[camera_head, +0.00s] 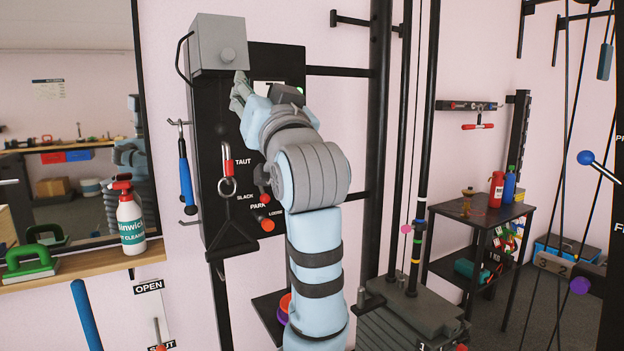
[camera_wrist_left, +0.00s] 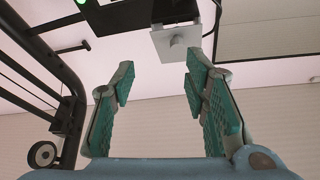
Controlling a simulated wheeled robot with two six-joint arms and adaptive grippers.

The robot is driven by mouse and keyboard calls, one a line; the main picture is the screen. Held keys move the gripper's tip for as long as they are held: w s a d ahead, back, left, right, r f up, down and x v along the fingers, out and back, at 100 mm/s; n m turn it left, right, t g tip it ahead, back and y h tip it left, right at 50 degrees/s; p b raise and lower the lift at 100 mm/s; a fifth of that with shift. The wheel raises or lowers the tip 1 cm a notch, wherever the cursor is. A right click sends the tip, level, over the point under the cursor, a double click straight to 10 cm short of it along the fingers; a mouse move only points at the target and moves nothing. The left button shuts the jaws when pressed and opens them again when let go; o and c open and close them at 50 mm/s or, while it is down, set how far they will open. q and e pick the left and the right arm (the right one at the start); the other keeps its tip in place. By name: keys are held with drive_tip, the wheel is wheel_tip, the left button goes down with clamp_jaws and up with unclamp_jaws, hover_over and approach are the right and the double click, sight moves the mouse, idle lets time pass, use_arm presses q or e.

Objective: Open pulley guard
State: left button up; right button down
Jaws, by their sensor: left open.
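The grey box-shaped pulley guard (camera_head: 205,45) sits at the top of a black wall panel (camera_head: 215,170), with a round knob on its face. It looks shut. My left gripper (camera_head: 240,90) is just below and right of the guard, in front of the panel. In the left wrist view my left gripper (camera_wrist_left: 158,78) is open with nothing between its teal-padded fingers. My arm hides part of the panel's right side.
A blue-handled tool (camera_head: 186,180) hangs left. A spray bottle (camera_head: 130,220) stands on the shelf below the mirror. A black rack post (camera_head: 382,120) and weight stack (camera_head: 410,310) stand right.

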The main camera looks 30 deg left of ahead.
use_arm(q)
drive_tip(key=w+d+f+m+t+h, duration=0.2)
drive_tip(key=w+f+m+h, duration=0.3)
drive_tip(key=w+f, duration=0.7)
wheel_tip(320, 180, down, 3)
drive_tip(key=shift+w+d+f+m, duration=0.1)
drive_tip(key=shift+w+d+m, duration=0.2)
drive_tip(key=shift+m, duration=0.2)
drive_tip(key=shift+c, duration=0.5)
